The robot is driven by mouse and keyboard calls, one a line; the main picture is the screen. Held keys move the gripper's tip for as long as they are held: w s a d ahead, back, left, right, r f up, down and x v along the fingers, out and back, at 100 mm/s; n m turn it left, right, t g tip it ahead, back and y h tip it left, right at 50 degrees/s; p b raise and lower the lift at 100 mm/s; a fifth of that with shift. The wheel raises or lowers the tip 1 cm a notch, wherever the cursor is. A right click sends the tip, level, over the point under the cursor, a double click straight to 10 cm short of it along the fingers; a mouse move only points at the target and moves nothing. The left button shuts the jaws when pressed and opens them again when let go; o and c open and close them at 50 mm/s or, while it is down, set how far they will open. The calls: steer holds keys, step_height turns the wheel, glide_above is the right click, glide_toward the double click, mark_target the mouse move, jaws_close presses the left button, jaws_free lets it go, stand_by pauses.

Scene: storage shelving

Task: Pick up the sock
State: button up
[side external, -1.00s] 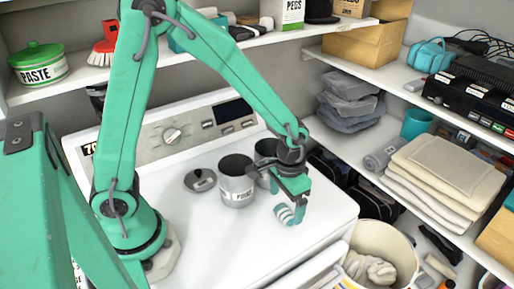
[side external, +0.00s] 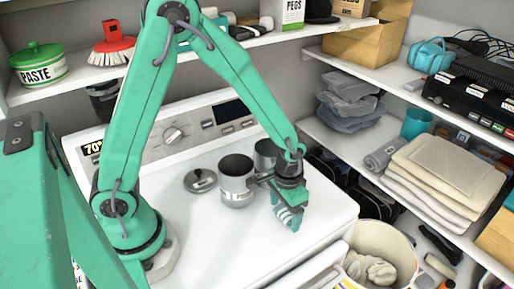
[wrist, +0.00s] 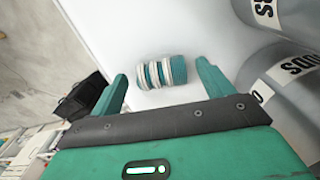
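The sock (wrist: 158,73) is a small rolled bundle with teal, white and grey stripes. It lies on the white top of the machine, and in the side view the sock (side external: 288,216) is partly hidden by my gripper (side external: 291,202). In the wrist view my gripper (wrist: 161,78) is open, with one teal finger to the left of the sock and one to the right. Gaps show between the sock and both fingers. The gripper points down over the sock; its exact height above the surface is hard to tell.
Two grey metal cups stand close to the gripper; the nearer cup (side external: 236,182) is labelled. A round lid (side external: 201,180) lies left of them. A white bin (side external: 385,245) with cloth stands beyond the machine's right edge. The machine's front top (side external: 225,245) is clear.

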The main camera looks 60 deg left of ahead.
mark_target(285, 212)
steer(key=c, duration=0.7)
steer(key=shift+r, duration=0.15)
steer(key=shift+c, duration=0.2)
steer(key=shift+r, duration=0.8)
step_height(285, 212, up, 2)
steer(key=shift+r, duration=0.1)
steer(key=s+d+r, duration=0.7)
steer(key=s+d, duration=0.1)
steer(key=shift+s, duration=0.2)
